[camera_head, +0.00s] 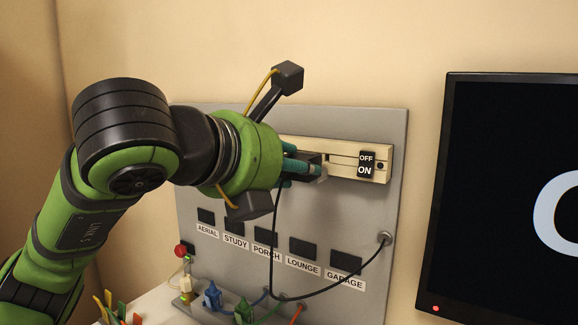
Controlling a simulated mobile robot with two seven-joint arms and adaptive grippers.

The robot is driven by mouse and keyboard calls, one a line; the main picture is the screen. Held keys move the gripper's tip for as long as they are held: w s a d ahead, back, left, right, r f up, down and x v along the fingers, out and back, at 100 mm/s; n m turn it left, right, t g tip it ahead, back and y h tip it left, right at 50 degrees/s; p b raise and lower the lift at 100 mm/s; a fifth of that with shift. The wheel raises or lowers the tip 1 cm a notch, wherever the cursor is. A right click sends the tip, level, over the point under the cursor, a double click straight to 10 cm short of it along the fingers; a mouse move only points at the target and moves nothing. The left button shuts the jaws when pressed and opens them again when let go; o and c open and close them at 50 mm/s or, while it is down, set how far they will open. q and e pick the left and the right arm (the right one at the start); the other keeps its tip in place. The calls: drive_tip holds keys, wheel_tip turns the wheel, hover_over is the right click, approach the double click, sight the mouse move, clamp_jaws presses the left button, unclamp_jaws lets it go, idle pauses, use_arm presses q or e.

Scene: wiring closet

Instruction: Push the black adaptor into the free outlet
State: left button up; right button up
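My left gripper (298,169), with teal fingers, comes in from the left and is at the cream outlet strip (345,171) on the grey panel. It is shut on the black adaptor (309,158), which is mostly hidden by the fingers and hand. The adaptor's black cable (276,240) hangs from the gripper, loops low and runs to a round grommet (384,239) at the panel's right. The adaptor is close to the strip's face; I cannot tell whether it is seated. The free outlet is not clearly visible behind the hand. My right gripper is not in view.
The strip has an OFF/ON switch (367,164) at its right. Labelled black sockets, AERIAL to GARAGE (346,262), line the grey panel (220,119). Coloured plugs, including a blue one (212,296) and a green one (243,311), sit below. A black monitor (500,180) stands right.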

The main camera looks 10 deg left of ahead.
sight(306, 154)
use_arm(q)
drive_tip(key=shift+w+d, duration=0.25)
drive_tip(key=shift+w, duration=0.4)
drive_tip(key=shift+w+d, duration=0.2)
drive_tip(key=shift+w, duration=0.45)
drive_tip(key=shift+w+d, duration=0.25)
drive_tip(key=shift+w, duration=0.4)
idle(0.5)
drive_tip(key=o, duration=1.3)
drive_tip(key=shift+w, duration=0.15)
drive_tip(key=shift+c, duration=0.2)
drive_tip(key=shift+s, duration=0.2)
drive_tip(key=shift+s+a+r+b, duration=0.2)
drive_tip(key=shift+s+b, duration=0.25)
drive_tip(key=shift+s, duration=0.1)
drive_tip(key=shift+b+v, duration=0.35)
drive_tip(key=shift+v, duration=1.4)
drive_tip(key=shift+a, duration=0.1)
